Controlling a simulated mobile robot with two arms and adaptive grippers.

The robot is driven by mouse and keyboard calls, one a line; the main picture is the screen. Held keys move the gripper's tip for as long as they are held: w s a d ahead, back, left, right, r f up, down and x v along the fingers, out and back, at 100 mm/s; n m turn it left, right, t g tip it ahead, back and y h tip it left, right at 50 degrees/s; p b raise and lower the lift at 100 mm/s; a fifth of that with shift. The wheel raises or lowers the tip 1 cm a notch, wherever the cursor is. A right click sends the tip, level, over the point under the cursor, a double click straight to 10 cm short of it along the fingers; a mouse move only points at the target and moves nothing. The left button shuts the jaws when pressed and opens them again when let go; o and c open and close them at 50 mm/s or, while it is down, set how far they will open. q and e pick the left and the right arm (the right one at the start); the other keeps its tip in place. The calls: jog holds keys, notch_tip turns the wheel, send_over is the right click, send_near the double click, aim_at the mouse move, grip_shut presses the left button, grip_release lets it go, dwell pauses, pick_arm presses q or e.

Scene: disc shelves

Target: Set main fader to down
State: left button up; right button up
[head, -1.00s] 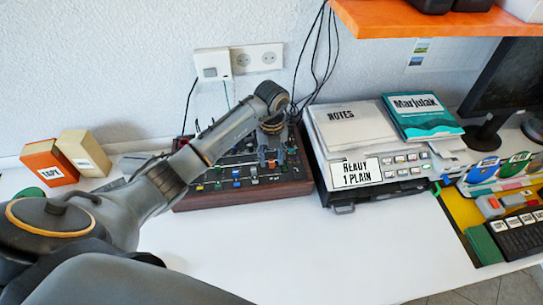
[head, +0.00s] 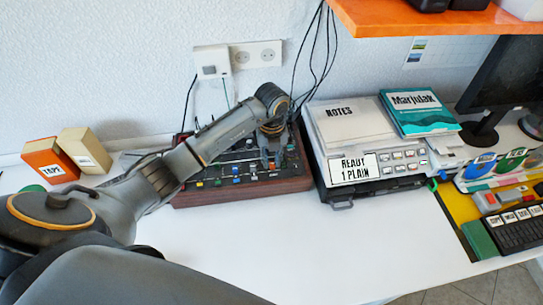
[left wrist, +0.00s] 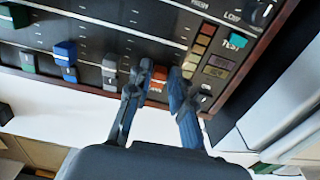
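The mixer (head: 250,187) is a dark panel with a wooden frame on the desk, with several coloured fader caps. In the left wrist view, a red-orange fader cap (left wrist: 158,74) sits towards the panel's front edge, above a small red label that seems to read MAIN. My left gripper (left wrist: 161,80) is over the panel with one finger on each side of this cap, and red fills the narrow gap between the fingertips. It looks shut on the cap. In the head view my left gripper (head: 270,160) hides this part of the mixer. My right gripper is not in view.
A printer (head: 345,170) stands close right of the mixer. Boxes (head: 50,160) stand at left. The desk in front is clear.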

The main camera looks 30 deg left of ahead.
aim_at(271, 162)
pick_arm(q)
jog(key=shift+o, duration=0.7)
notch_tip(271, 162, up, 12)
dwell(0.5)
